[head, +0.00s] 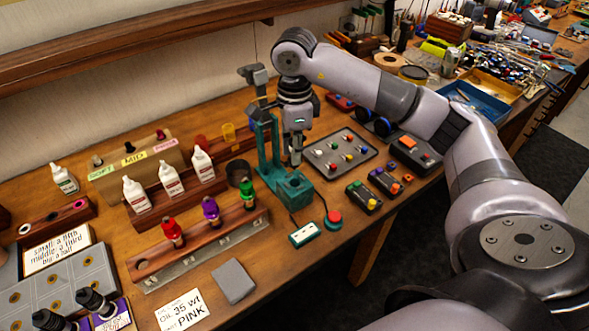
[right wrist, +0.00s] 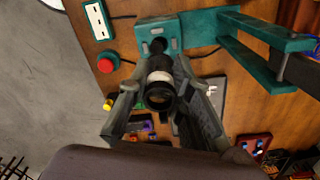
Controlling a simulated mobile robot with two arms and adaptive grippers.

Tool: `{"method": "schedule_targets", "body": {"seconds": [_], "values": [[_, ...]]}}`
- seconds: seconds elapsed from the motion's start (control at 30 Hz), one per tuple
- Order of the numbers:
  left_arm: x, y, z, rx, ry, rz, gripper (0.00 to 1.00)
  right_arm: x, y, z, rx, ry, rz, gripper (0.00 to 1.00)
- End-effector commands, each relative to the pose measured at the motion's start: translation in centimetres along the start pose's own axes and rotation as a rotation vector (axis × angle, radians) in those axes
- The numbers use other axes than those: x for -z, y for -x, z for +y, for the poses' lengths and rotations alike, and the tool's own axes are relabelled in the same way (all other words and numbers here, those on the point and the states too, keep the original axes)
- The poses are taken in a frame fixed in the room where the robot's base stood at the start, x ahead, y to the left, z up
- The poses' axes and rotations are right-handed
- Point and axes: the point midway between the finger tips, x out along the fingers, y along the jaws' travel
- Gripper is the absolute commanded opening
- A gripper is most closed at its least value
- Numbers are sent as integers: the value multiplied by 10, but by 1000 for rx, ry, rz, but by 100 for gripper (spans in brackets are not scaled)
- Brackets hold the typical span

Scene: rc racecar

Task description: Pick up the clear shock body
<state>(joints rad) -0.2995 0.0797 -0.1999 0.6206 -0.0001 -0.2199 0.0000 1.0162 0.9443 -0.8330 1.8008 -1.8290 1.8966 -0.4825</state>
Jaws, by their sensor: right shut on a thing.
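My right gripper (head: 296,143) points down over the base of the teal press stand (head: 291,190). In the right wrist view its fingers (right wrist: 160,100) are closed around a small upright cylinder, seen from its end, with a black ring and a pale band. This looks like the clear shock body (right wrist: 160,78), though its clear wall is hard to make out. Its far end is close to the teal base (right wrist: 185,30); I cannot tell whether they touch. Red (head: 172,233), purple (head: 211,210) and green (head: 247,193) shock bodies stand in a wooden rack. My left gripper is out of view.
The press's upright column (head: 265,145) is close beside my right gripper. A red button (head: 333,220) and a pale box (head: 304,235) lie in front. White bottles (head: 135,195) stand in a wooden holder at left. A dark tray (head: 340,153) lies to the right.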

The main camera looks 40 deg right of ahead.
Motion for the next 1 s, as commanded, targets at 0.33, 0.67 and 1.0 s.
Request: {"method": "schedule_targets", "body": {"seconds": [0.33,0.67,1.0], "values": [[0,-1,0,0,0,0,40,0,95,-1,5,-1,0,1],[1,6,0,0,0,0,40,0,127,0,2,-1,0,1],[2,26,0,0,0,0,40,0,149,0,0,-1,0,1]]}}
